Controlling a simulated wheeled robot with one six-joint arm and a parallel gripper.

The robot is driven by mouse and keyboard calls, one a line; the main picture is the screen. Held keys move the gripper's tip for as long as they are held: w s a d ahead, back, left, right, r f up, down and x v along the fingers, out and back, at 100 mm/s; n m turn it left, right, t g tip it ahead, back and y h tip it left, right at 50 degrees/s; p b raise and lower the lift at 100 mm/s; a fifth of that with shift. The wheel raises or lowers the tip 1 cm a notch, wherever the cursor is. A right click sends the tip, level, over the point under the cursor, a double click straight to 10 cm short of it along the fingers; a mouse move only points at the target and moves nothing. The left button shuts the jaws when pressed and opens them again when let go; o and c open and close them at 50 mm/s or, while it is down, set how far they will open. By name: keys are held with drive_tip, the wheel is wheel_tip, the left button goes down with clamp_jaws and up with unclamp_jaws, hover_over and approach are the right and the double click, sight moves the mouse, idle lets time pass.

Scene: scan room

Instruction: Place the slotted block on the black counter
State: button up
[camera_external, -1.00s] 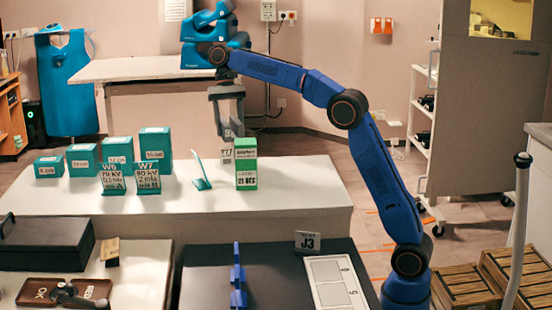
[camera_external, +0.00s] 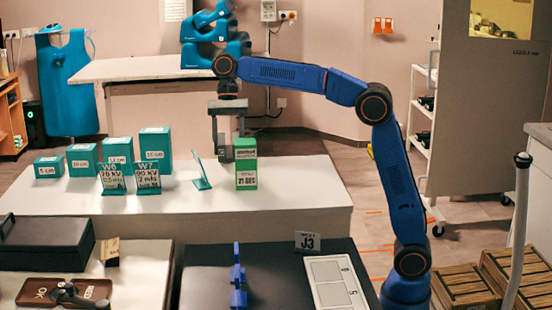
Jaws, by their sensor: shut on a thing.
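My gripper (camera_external: 227,148) points down over the white counter (camera_external: 290,195), behind and just left of a green and white box marked 21 DEC. It is shut on a small grey piece between its fingers, which I take to be the slotted block. The piece is small and partly covered by the fingers and the box, so its slots and whether it touches the counter cannot be told. The black counter (camera_external: 285,285) is in front, near my arm's base. A blue notched upright piece (camera_external: 238,280) and a J3 sign (camera_external: 307,241) stand on it.
The green and white box (camera_external: 246,165) stands close to my gripper. A tilted teal panel (camera_external: 201,172) and several teal boxes (camera_external: 118,152) stand to the left. A white panel (camera_external: 337,282) covers the black counter's right side. The black counter has bare room between.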

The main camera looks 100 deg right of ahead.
drive_tip(key=shift+f, duration=3.1)
drive_tip(key=shift+f, duration=0.15)
drive_tip(key=o, duration=1.6)
drive_tip(key=shift+c, duration=0.2)
drive_tip(key=shift+o, duration=0.6)
drive_tip(key=v, duration=1.2)
